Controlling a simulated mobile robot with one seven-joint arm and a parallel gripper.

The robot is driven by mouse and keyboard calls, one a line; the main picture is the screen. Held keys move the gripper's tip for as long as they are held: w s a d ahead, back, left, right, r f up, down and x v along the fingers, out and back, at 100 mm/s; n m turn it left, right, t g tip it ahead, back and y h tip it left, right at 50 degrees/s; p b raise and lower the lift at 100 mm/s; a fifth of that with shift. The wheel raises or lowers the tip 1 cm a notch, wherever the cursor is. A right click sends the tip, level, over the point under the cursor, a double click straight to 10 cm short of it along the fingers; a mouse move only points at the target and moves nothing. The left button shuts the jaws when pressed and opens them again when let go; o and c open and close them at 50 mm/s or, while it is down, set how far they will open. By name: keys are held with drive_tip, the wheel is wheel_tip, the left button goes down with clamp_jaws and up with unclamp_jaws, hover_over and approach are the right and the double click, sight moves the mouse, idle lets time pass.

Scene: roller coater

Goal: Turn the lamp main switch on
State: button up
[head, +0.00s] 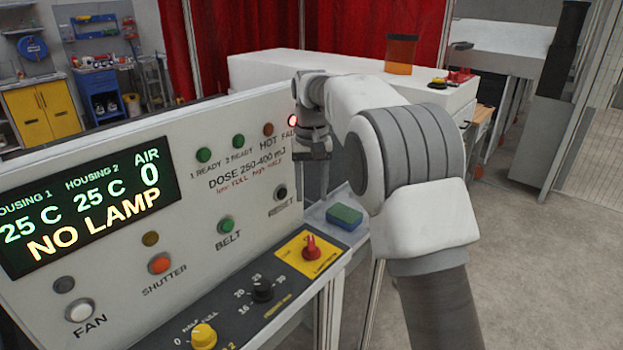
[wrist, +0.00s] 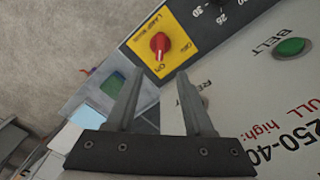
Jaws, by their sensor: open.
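The lamp main switch (head: 311,247) is a red knob on a yellow plate at the right end of the sloped control panel. It also shows in the wrist view (wrist: 160,43), beyond my fingertips, with a pale mark pointing toward the bottom of that picture.
The display (head: 85,208) reads NO LAMP. A red light glows by FAULT (head: 292,121). The RESET button (head: 280,193) and a yellow knob (head: 203,337) are nearby. A green-and-blue sponge (head: 344,216) lies behind the switch. Space directly above the switch looks clear.

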wheel_tip(320, 180, up, 3)
drive_tip(key=shift+f, duration=0.1)
idle(0.3)
drive_tip(key=s+d+r+t, duration=0.2)
drive_tip(key=s+d+r, duration=0.35)
drive_tip(key=s, duration=0.25)
drive_tip(key=s+d+r+t, duration=0.1)
drive_tip(key=s+d+r, duration=0.3)
drive_tip(key=s+d, duration=0.3)
drive_tip(key=s+d+f+t, duration=0.1)
drive_tip(key=s+f, duration=0.3)
drive_tip(key=s, duration=0.5)
drive_tip(key=s+d+f+m+t, duration=0.1)
drive_tip(key=s+d+f, duration=0.2)
drive_tip(key=s, duration=0.6)
drive_tip(key=shift+s+f+t, duration=0.3)
drive_tip(key=shift+f, duration=0.05)
